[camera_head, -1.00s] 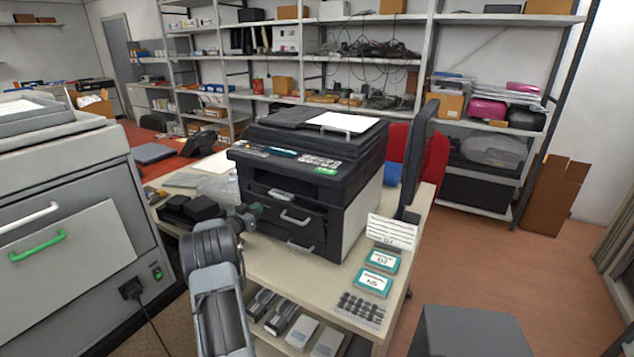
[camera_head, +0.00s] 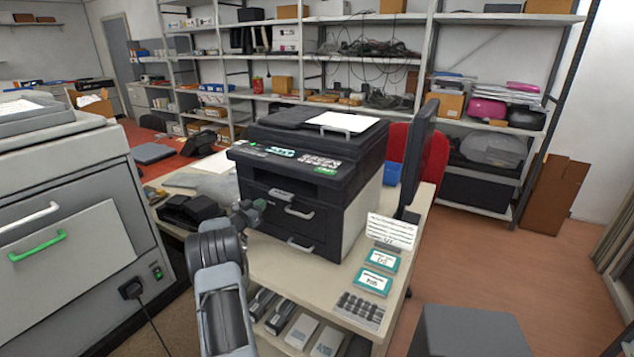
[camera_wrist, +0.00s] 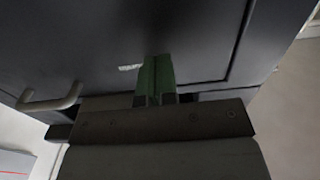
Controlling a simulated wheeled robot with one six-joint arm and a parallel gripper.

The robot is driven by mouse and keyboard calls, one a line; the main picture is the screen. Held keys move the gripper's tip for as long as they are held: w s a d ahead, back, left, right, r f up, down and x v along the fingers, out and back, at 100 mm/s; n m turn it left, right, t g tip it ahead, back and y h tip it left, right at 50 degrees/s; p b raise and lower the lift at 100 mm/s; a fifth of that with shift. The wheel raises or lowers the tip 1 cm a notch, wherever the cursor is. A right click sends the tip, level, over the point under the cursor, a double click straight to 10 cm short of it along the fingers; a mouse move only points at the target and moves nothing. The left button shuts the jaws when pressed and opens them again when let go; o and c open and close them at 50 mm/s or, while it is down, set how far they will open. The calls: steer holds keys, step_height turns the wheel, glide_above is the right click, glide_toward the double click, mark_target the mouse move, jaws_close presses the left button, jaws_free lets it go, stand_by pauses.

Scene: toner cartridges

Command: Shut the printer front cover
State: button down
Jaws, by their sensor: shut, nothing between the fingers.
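The black printer (camera_head: 355,200) stands on the beige desk. Its front cover (camera_head: 268,192) looks upright and about flush with the front face; I cannot tell whether it is latched. Light handles show on the printer front. In the wrist view the dark panel (camera_wrist: 110,35) fills the top, with a light handle (camera_wrist: 52,103) at left. My gripper (camera_head: 258,205) is at the left part of the printer front. Its green fingers (camera_wrist: 155,80) are together, empty, and at or very near the panel; contact is not certain.
Black items (camera_head: 190,212) lie on the desk left of the printer. A dark monitor (camera_head: 418,150) and teal-labelled boxes (camera_head: 380,260) are at its right. A large grey machine (camera_head: 75,220) stands at the left. Open floor (camera_head: 480,260) lies to the right.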

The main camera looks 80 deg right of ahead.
steer(key=v, duration=0.8)
steer(key=shift+p, duration=0.3)
steer(key=shift+d, duration=0.1)
